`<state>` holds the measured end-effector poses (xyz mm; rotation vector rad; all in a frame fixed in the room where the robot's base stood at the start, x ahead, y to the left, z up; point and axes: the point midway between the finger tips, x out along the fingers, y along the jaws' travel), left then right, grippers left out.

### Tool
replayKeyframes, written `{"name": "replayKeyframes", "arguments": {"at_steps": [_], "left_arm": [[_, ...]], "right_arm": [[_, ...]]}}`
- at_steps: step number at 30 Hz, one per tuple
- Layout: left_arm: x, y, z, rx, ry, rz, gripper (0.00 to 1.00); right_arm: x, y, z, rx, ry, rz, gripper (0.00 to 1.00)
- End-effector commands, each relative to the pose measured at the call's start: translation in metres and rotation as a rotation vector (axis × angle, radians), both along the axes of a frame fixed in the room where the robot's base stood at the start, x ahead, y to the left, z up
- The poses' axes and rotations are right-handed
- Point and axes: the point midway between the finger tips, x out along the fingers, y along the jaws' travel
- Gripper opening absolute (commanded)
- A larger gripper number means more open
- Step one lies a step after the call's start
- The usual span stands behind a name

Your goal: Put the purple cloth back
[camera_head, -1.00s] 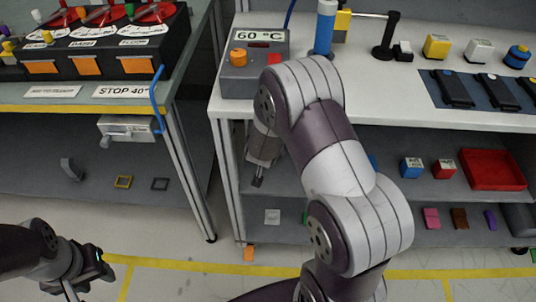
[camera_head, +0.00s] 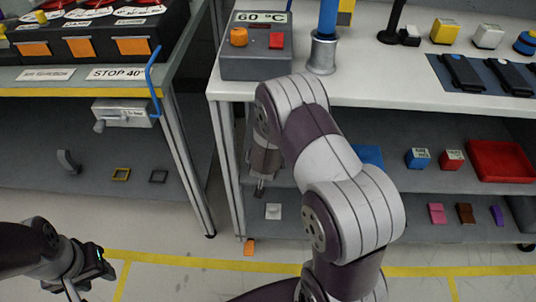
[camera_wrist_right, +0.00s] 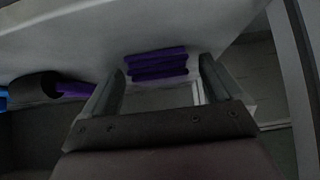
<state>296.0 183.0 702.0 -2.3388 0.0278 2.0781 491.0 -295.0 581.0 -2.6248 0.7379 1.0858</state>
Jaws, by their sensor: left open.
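A folded purple cloth (camera_wrist_right: 157,64) lies against a pale surface in the right wrist view, just beyond and between the fingertips of my right gripper (camera_wrist_right: 162,78). The fingers stand apart, with a gap on each side of the cloth. In the head view my right gripper (camera_head: 260,184) is partly hidden behind my own arm, near the lower shelves of the right bench; the cloth cannot be made out there. My left gripper (camera_head: 94,268) is open and empty, low at the left over the floor.
A dark tube with a purple piece (camera_wrist_right: 76,89) is left in the wrist view. A red tray (camera_head: 500,160), blue box (camera_head: 418,158) and red box (camera_head: 452,160) stand on a shelf. Pink, brown and purple pieces (camera_head: 497,215) are below. Bench legs (camera_head: 228,170) stand near my right arm.

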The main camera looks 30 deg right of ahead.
Motion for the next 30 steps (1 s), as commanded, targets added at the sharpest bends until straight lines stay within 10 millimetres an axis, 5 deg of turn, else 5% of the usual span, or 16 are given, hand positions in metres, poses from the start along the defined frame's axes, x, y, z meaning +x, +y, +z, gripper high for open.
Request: {"name": "replayKeyframes", "arguments": {"at_steps": [11, 21, 30], "left_arm": [[0.000, 0.000, 0.008, 0.000, 0.000, 0.000, 0.43], [0.000, 0.000, 0.041, 0.000, 0.000, 0.000, 0.43], [0.000, 0.000, 0.047, 0.000, 0.000, 0.000, 0.43]], "right_arm": [[-0.005, 0.004, 0.014, -0.001, -0.001, 0.001, 0.93], [-0.056, 0.035, 0.074, -0.001, -0.001, 0.003, 0.93], [-0.073, 0.044, 0.089, -0.001, 0.000, -0.001, 0.93]]}}
